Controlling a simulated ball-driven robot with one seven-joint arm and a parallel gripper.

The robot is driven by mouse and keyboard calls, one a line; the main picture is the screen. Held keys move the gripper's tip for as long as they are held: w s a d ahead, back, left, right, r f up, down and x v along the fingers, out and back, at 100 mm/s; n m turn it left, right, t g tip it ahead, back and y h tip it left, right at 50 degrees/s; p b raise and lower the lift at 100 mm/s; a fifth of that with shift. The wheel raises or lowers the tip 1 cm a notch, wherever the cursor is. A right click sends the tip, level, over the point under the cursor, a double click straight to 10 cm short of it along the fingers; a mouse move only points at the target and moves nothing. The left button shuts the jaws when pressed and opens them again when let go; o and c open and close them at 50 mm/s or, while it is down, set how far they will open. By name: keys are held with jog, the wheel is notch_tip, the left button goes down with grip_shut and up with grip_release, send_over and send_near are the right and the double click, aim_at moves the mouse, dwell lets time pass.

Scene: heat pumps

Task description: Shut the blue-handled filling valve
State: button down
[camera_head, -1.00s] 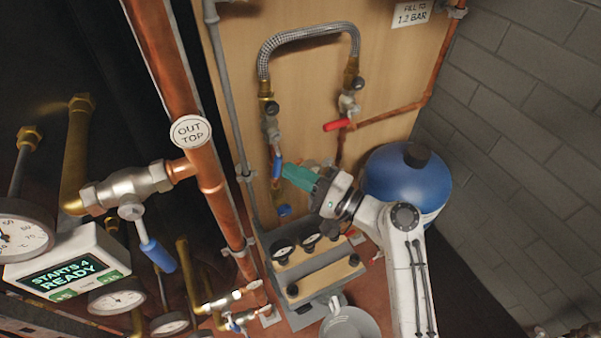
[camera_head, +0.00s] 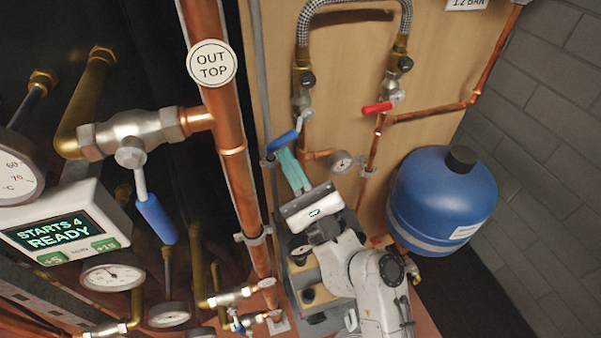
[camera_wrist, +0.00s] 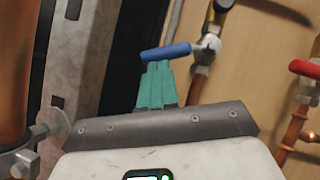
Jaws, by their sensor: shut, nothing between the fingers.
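The filling valve (camera_head: 301,104) sits under the left end of the braided hose. Its blue handle (camera_head: 283,141) points left and slightly down, across the upright pipe. The handle also shows in the wrist view (camera_wrist: 166,52), lying nearly level with the valve body (camera_wrist: 207,46) at its right end. My gripper (camera_head: 283,153) has teal fingers, shut and empty. Its fingertips (camera_wrist: 156,66) are just beneath the handle; whether they touch it I cannot tell.
A red-handled valve (camera_head: 377,108) is on the hose's right end. A small gauge (camera_head: 340,162) and a blue tank (camera_head: 442,199) stand to the right. A copper pipe (camera_head: 229,140) runs at left, with another blue-handled valve (camera_head: 155,218) beyond it.

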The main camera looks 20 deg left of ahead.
jog(key=m, duration=0.1)
jog(key=r+m+t+h, duration=0.1)
jog(key=a+m+t+b, duration=0.1)
jog(key=m, duration=0.1)
jog(key=shift+s+r+h, duration=0.2)
jog(key=shift+s+h, duration=0.2)
jog(key=shift+s+a+r, duration=0.2)
jog(key=shift+a+r, duration=0.15)
jog(key=shift+r, duration=0.4)
jog(key=shift+s+a+r, duration=0.1)
jog(key=shift+a+r, duration=0.05)
jog(key=shift+r, duration=0.05)
jog(key=shift+f, duration=0.1)
jog(key=s+d+f+b, duration=0.5)
jog(key=s+f+b, duration=0.2)
jog(key=f, duration=0.3)
jog(key=shift+d+b, duration=0.3)
jog(key=shift+s, duration=0.1)
